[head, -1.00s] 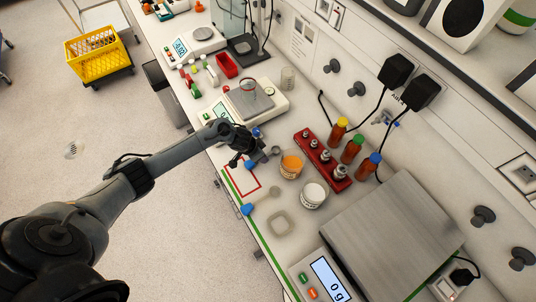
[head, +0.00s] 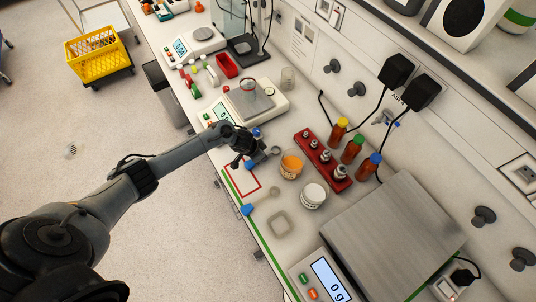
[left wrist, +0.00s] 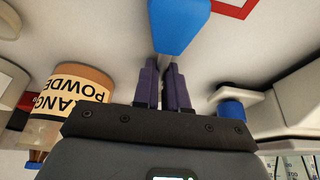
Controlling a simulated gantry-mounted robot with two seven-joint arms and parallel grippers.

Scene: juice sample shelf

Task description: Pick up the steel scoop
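The steel scoop has a blue handle (head: 249,164) and a small round steel bowl (head: 276,150), on the bench beside the red-outlined mat area. My left gripper (head: 254,154) is over its middle and hides part of it in the head view. In the left wrist view the blue handle (left wrist: 180,24) is at the top, and its thin steel shaft runs between the two close-set fingers (left wrist: 162,78). The fingers look shut on the shaft. I cannot tell whether the scoop is clear of the bench. My right gripper is not in view.
An orange powder jar (head: 291,166) is close to the gripper. A red vial rack (head: 323,161) is to the right; a balance (head: 267,101) stands behind.

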